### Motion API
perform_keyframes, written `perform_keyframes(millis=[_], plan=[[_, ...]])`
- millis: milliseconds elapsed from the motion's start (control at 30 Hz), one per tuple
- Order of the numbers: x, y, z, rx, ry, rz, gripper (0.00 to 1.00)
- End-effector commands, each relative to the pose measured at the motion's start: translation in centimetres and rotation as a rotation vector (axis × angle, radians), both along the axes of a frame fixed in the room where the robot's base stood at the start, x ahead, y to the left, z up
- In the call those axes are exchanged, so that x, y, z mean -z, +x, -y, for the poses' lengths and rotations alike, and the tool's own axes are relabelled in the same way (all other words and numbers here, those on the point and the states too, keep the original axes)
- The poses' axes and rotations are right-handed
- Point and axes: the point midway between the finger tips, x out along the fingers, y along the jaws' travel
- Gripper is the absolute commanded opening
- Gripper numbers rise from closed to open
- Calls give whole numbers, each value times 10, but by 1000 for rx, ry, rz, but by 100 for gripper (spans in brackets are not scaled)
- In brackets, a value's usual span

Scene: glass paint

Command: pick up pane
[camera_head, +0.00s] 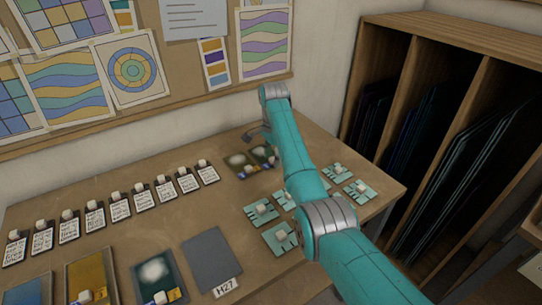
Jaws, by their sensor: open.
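My gripper (257,133) is at the far side of the table and is small in view, partly hidden by my arm. It is open, above and behind two small dark panes: a pane with a white patch (237,160) and another pane with a pale spot (263,151). Nothing shows between the fingers. At the front of the table lie a dark green pane with a white patch (153,270), an amber pane (88,273) and a blue pane (25,289), cut by the picture edge. Which pane is meant cannot be told.
A grey mat (211,258) with an H27 label lies front centre. A row of cards with pale blocks (118,210) crosses the table. Teal plates with blocks (261,213) lie beneath and beside my arm. A wooden rack (470,45) of dark sheets stands at right.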

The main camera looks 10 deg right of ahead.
Motion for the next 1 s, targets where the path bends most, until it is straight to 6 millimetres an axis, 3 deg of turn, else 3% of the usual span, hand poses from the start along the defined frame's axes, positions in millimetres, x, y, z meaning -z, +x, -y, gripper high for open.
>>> perform_keyframes(millis=[267, 467, 500, 833, 1000], plan=[[5, 0, -3, 0, 1, 2, 52], [5, 0, -3, 0, 0, 1, 2], [5, 0, -3, 0, 0, 1, 0], [4, 0, -2, 0, 0, 1, 0], [-16, 3, 5, 0, 0, 4, 0]])
